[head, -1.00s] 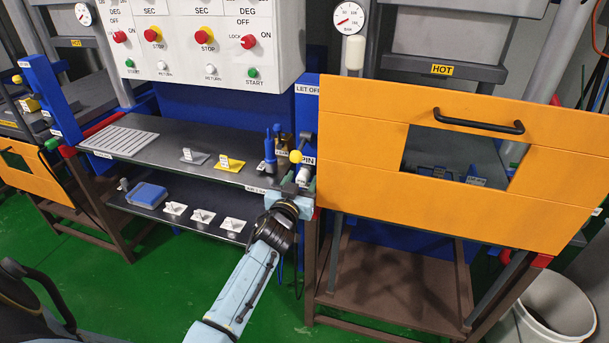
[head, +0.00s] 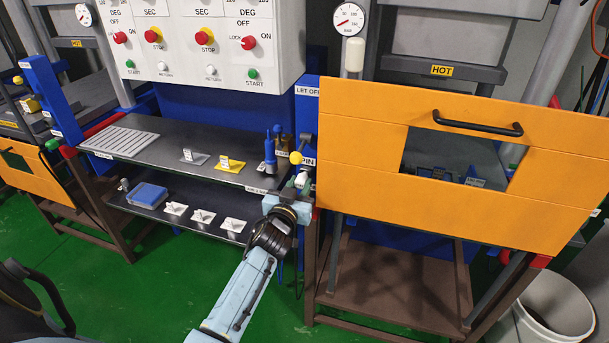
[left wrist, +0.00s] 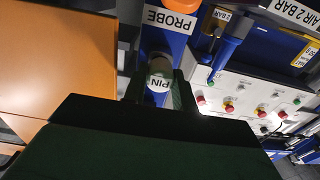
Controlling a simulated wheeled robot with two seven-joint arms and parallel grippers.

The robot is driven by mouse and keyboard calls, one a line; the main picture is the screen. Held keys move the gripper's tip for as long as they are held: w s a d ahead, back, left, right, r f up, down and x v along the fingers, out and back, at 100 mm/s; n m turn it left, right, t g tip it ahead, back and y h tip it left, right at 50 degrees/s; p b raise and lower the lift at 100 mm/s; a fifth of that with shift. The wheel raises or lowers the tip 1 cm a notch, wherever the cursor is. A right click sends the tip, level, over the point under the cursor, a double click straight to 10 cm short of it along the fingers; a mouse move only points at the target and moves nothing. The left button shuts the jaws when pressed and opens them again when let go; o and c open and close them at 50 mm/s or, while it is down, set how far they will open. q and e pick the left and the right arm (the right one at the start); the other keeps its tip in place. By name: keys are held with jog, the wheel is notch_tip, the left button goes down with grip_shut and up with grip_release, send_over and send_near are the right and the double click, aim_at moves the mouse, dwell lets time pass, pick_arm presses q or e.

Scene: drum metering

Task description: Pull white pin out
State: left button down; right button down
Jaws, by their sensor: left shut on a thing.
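The white pin (head: 302,180) is at the blue post left of the orange door, just below the PIN label (head: 308,162). My left gripper (head: 298,187) is shut on it, and the fingers hide part of it. My right gripper is not in view.
The orange door (head: 360,150) with a black handle stands close right of the gripper. A yellow knob (head: 295,157) and blue tools (head: 270,150) are close above and left. Shelves (head: 150,140) with small metal parts lie left. Open green floor (head: 150,290) is in front.

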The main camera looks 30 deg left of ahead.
aim_at(299, 185)
pick_arm(q)
jog(key=shift+p+v, duration=0.95)
jog(key=shift+v, duration=1.4)
jog(key=shift+p+v, duration=0.8)
jog(key=shift+v, duration=1.2)
